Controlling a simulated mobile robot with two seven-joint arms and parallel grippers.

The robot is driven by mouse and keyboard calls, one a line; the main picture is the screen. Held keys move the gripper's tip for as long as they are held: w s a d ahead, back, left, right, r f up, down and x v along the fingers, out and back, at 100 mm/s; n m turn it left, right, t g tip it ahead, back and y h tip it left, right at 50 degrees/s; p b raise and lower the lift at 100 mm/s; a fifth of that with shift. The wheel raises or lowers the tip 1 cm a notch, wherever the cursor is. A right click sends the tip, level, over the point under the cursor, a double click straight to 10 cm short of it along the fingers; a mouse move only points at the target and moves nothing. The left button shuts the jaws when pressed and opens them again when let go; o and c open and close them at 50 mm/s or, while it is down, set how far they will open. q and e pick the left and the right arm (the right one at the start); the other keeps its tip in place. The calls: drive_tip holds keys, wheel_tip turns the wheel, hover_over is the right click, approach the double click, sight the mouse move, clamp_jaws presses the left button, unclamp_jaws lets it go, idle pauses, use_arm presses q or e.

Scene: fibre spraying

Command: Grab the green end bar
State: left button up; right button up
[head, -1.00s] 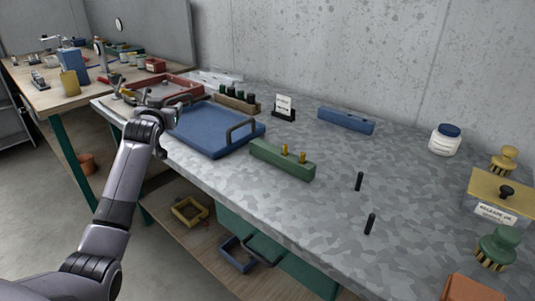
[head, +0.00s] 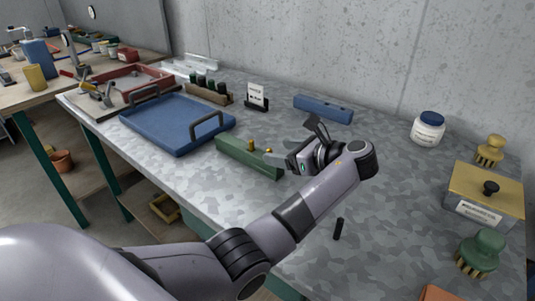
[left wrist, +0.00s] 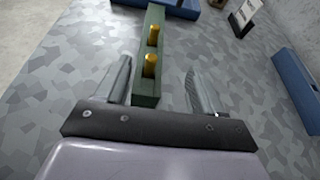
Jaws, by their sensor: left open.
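The green end bar (head: 240,157) lies on the grey camouflage-patterned table, with two brass pins standing up from it. In the left wrist view the green end bar (left wrist: 146,83) runs away from me, its near end between my open fingers. My left gripper (head: 278,157) is at the right end of the bar in the head view. In the left wrist view the left gripper (left wrist: 160,85) is open, with one finger on each side of the bar and a gap to each. Whether the fingers are low enough to flank it fully is hard to tell. My right gripper is not in view.
A blue tray (head: 152,128) with dark handles stands left of the bar. A blue bar (head: 323,109) lies behind, near a small sign (head: 258,92). A black peg (head: 338,229) stands in front. A white jar (head: 428,128) and a yellow box (head: 482,196) are at the right.

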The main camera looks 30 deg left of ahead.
sight(248, 154)
use_arm(q)
drive_tip(key=shift+s+d+f, duration=0.45)
drive_tip(key=shift+d+f, duration=0.1)
drive_tip(key=shift+s+f+g, duration=0.1)
drive_tip(key=shift+f+g, duration=0.2)
drive_tip(key=x, duration=0.7)
drive_tip(key=shift+d+f, duration=0.15)
drive_tip(key=shift+f, duration=0.1)
drive_tip(key=c, duration=1.1)
drive_tip(key=shift+r, duration=0.1)
clamp_jaws()
drive_tip(key=shift+r, duration=0.1)
